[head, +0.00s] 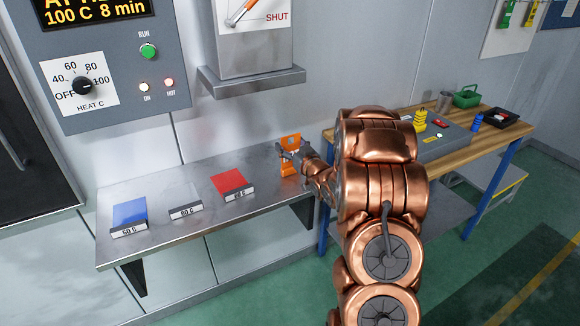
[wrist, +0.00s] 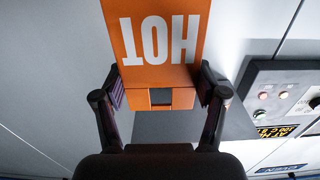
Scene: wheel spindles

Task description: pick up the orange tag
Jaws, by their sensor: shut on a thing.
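The orange tag (head: 290,141) is at the right end of the grey metal shelf, and orange shows both above and below my gripper (head: 292,156). In the wrist view the tag (wrist: 150,50) carries white letters reading HOT, upside down in the picture. A dark rectangular opening shows in its narrower lower part. My gripper (wrist: 161,90) has one finger against each side of that lower part and is shut on it. The tag looks upright. I cannot tell whether its foot touches the shelf.
The metal shelf (head: 150,185) bears a blue card (head: 130,212), a pale card (head: 184,198) and a red card (head: 230,183) with labels. A control panel (head: 112,60) and a grey box with a ledge (head: 250,80) are above. A wooden table (head: 480,135) with several items stands right.

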